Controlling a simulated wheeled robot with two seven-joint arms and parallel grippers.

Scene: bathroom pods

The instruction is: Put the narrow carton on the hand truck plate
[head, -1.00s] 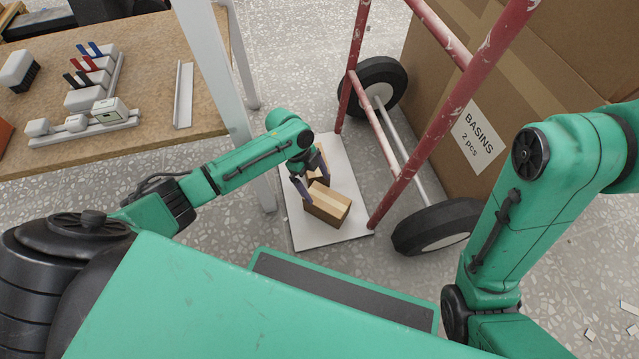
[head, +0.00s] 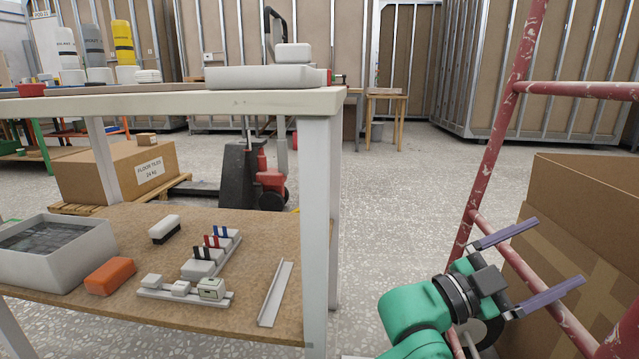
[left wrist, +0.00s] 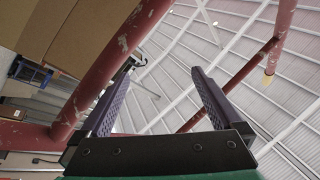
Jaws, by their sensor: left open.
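The narrow carton and the hand truck plate are out of both views now. The hand truck's red, chipped tube frame (head: 492,150) stands at the right of the head view, and its tubes cross the left wrist view (left wrist: 112,65). My left gripper (head: 560,250) is raised beside the frame, its two purple fingers spread with nothing between them. In the left wrist view the open fingers (left wrist: 163,68) point up toward the roof, close to the red tubes. My right gripper is not in view.
A large brown carton (head: 590,195) stands behind the hand truck frame. At left is a workbench with a pale top (head: 180,103) and a lower wooden shelf (head: 110,220) holding blocks and a grey bin (head: 60,265). The speckled floor (head: 390,210) between is clear.

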